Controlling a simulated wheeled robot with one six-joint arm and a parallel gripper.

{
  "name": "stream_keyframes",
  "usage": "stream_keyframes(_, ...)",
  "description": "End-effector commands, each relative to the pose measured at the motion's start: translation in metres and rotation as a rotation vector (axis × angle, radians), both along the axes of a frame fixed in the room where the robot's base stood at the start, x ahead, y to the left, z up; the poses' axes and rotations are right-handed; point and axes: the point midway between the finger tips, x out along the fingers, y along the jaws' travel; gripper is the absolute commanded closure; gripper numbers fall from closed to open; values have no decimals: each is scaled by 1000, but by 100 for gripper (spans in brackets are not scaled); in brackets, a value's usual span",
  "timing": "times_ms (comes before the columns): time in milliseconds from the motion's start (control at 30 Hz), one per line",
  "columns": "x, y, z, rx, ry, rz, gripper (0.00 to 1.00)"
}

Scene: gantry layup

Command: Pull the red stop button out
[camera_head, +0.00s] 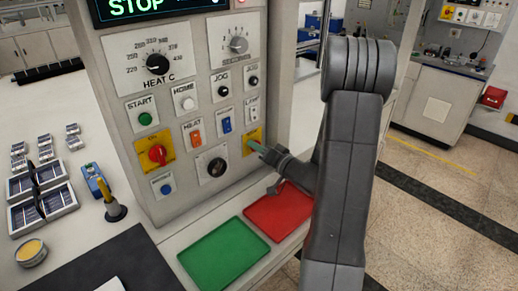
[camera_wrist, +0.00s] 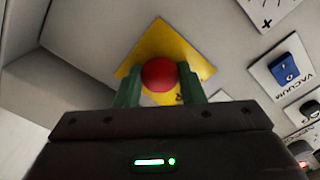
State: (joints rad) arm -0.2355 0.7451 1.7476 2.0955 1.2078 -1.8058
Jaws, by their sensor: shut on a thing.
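The red stop button (camera_wrist: 159,74) is a round red knob on a yellow diamond-looking plate in the wrist view. The yellow plate (camera_head: 248,136) also shows at the lower right of the control panel in the head view, where my fingers hide the button. My gripper (camera_wrist: 158,82) has its two green fingers on either side of the red knob, shut on it. In the head view my gripper (camera_head: 257,147) reaches the plate from the right. Whether the button is pressed in or out cannot be told.
The grey control panel (camera_head: 132,88) carries several knobs and buttons, and its display (camera_head: 150,8) reads STOP. A red rotary switch (camera_head: 157,155) sits on another yellow plate. Below are a green tray (camera_head: 224,254) and a red tray (camera_head: 279,211). The VACUUM switch (camera_wrist: 284,69) is close by.

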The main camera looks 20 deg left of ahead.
Motion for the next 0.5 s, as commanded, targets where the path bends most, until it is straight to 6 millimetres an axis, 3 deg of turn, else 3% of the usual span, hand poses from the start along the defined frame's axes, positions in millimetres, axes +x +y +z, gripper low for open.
stream_keyframes(500,-2,-8,-1,0,0,-1,86)
